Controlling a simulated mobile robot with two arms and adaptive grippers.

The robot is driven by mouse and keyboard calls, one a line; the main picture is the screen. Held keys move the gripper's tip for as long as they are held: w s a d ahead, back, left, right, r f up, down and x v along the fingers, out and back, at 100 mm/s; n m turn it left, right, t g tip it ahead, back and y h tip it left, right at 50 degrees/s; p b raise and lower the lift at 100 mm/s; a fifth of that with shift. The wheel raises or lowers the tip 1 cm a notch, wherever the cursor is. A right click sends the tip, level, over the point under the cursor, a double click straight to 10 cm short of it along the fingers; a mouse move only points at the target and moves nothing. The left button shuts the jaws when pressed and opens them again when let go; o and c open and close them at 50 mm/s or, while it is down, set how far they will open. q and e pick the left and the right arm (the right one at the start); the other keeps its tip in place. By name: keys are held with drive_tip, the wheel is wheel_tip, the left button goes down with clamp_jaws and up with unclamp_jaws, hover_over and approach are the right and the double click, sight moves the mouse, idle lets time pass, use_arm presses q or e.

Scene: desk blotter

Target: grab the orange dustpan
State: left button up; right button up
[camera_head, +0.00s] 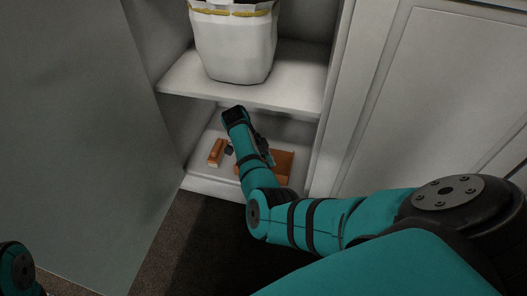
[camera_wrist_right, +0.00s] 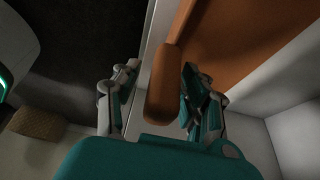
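The orange dustpan (camera_head: 281,165) lies on the lower shelf of the open cabinet, partly hidden behind my right arm in the head view. In the right wrist view, its flat pan (camera_wrist_right: 245,38) fills the upper right and its handle (camera_wrist_right: 163,85) points down toward my palm. My right gripper (camera_wrist_right: 160,75) is open, with one finger on each side of the handle. A gap shows on the left side; the right finger is close to the handle. In the head view, the right gripper (camera_head: 265,152) is small and partly hidden by its wrist. My left gripper is out of view.
A small orange-brown block-like object (camera_head: 216,152) lies left of the dustpan on the lower shelf. The upper shelf (camera_head: 290,88) is close above and holds a white bag-like container (camera_head: 235,48). The open grey door (camera_head: 75,130) stands to the left.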

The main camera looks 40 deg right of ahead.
clamp_jaws()
drive_tip(key=shift+r, duration=0.15)
idle(0.4)
